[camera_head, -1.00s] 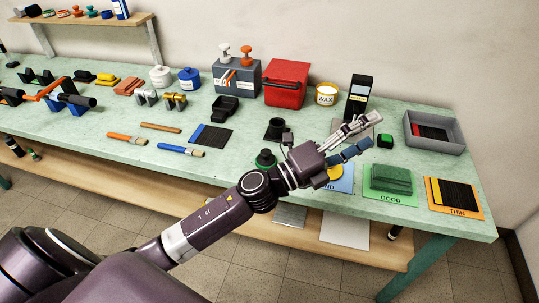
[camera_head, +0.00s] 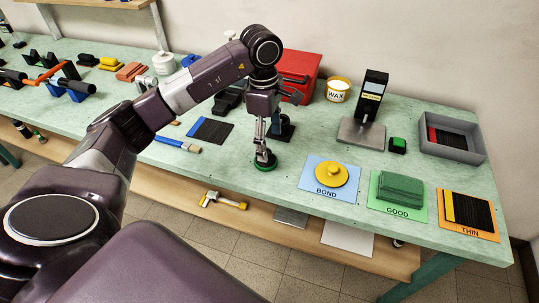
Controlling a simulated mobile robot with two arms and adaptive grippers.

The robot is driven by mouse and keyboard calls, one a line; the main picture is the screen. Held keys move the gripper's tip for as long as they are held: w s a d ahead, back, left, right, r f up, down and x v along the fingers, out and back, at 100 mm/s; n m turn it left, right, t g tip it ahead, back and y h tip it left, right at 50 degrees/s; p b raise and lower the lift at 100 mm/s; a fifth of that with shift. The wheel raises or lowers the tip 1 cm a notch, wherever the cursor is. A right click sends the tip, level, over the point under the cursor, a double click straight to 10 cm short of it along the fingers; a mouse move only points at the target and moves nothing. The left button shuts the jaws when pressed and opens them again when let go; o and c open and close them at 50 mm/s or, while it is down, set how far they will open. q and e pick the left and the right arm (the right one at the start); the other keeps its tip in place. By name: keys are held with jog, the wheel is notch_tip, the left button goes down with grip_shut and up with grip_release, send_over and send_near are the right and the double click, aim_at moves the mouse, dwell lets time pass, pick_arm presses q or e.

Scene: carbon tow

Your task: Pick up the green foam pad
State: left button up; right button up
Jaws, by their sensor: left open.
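A round green pad (camera_head: 266,168) lies on the bench, left of the blue BOND card, with only its green rim showing clearly. My left gripper (camera_head: 264,155) points straight down over it, with its fingers open at the pad's top. The fingers hide most of the pad's upper part, and I cannot tell whether they touch it. A dark green rectangular block (camera_head: 400,189) lies on the green GOOD card (camera_head: 386,208) further right. My right gripper is not in view.
A yellow round pad with a knob (camera_head: 331,175) sits on the BOND card (camera_head: 313,184). A black upright device (camera_head: 371,98) on a grey base, a green button (camera_head: 397,146), a grey tray (camera_head: 452,151) and a THIN card (camera_head: 480,230) stand rightward. A blue-edged black sheet (camera_head: 212,131) lies left.

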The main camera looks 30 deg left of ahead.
aim_at(271, 165)
pick_arm(q)
jog(key=shift+a+r+y, duration=0.25)
jog(key=shift+a+y, duration=0.05)
jog(key=shift+a, duration=0.65)
jog(key=shift+s+a+f, duration=0.1)
jog(key=shift+a+f, duration=0.05)
jog(key=shift+a, duration=0.05)
notch_tip(271, 165, down, 3)
jog(key=shift+d+r+p, duration=0.1)
jog(key=shift+r+p, duration=0.1)
jog(key=shift+p, duration=0.35)
jog(key=shift+d+f+p, duration=0.15)
jog(key=shift+f+p, duration=0.6)
jog(key=shift+f, duration=1.6)
jog(key=c, duration=1)
